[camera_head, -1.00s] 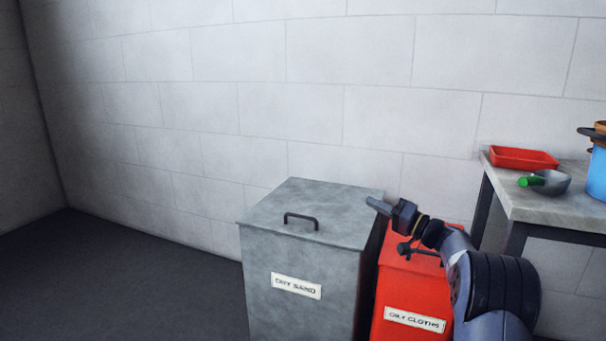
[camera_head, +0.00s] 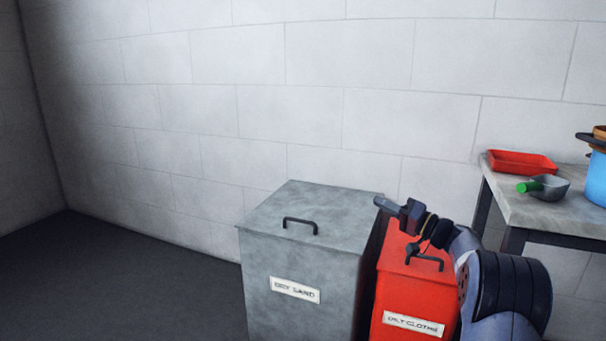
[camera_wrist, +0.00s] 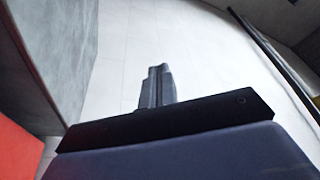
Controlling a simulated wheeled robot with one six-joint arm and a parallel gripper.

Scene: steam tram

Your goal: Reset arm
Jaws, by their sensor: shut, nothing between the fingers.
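My gripper (camera_head: 381,203) is shut and empty, with its fingers together. In the wrist view the closed fingers (camera_wrist: 157,87) point away from the camera toward the pale wall. My arm comes in from the lower right and hides part of the red bin's right side.
A grey metal dry sand bin (camera_head: 300,255) with a shut lid stands left of the red bin. A table (camera_head: 515,205) at the right holds a red tray (camera_head: 522,162), a grey scoop with a green handle (camera_head: 545,186) and a blue pot (camera_head: 597,175). The dark floor (camera_head: 120,280) at left is clear.

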